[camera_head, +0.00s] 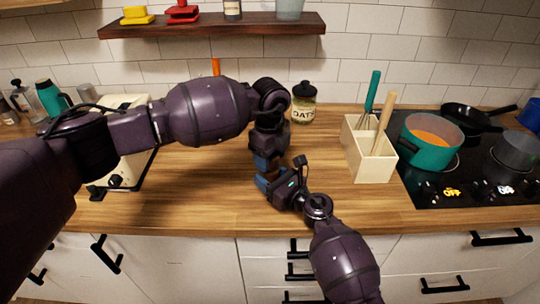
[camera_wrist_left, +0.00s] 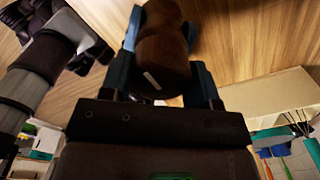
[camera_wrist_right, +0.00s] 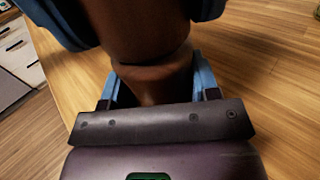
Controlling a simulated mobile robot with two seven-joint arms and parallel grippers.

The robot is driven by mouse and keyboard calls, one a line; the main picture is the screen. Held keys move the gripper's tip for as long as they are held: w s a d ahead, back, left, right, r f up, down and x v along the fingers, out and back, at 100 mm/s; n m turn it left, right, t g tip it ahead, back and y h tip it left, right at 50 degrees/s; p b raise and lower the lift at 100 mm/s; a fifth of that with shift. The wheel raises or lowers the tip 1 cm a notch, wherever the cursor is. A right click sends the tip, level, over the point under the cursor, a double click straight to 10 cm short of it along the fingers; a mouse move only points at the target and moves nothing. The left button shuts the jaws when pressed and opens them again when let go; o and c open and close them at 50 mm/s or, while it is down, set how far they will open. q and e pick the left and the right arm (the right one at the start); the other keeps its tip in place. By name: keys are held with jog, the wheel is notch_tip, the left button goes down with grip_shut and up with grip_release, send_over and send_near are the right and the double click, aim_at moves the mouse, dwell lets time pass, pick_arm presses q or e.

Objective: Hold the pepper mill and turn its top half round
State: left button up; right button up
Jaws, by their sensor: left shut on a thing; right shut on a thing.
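The pepper mill is dark brown wood with a narrow waist. It fills the middle of the left wrist view (camera_wrist_left: 165,55) and the right wrist view (camera_wrist_right: 150,85); in the head view it is almost wholly hidden by my grippers. My left gripper (camera_head: 266,160) is shut on its upper part, coming from above. A small pale mark shows on the wood there. My right gripper (camera_head: 266,186) is shut on the mill lower down, from the front. Blue fingers of the left gripper show at the top of the right wrist view. The mill's base is hidden.
A jar labelled oats (camera_head: 304,104) stands behind the grippers. A pale wooden utensil box (camera_head: 371,162) is to their right, then the hob with a teal pot (camera_head: 430,150). A white coffee machine (camera_head: 118,175) is at the left. The counter in front is clear.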

pick_arm(q)
jog(key=m, duration=0.3)
jog(key=shift+m, duration=0.4)
jog(key=m, duration=0.4)
jog(key=shift+m, duration=0.3)
jog(key=m, duration=0.3)
jog(key=shift+a+m, duration=0.1)
jog(key=shift+m, duration=0.2)
jog(key=m, duration=0.4)
jog(key=shift+m, duration=0.3)
jog(key=m, duration=0.4)
jog(key=shift+a+m, duration=0.1)
jog(key=shift+m, duration=0.2)
jog(key=m, duration=0.8)
jog(key=shift+w+m, duration=0.1)
jog(key=shift+m, duration=0.3)
pick_arm(e)
jog(key=shift+d, duration=0.1)
pick_arm(q)
jog(key=shift+w+m, duration=0.1)
jog(key=shift+m, duration=1.7)
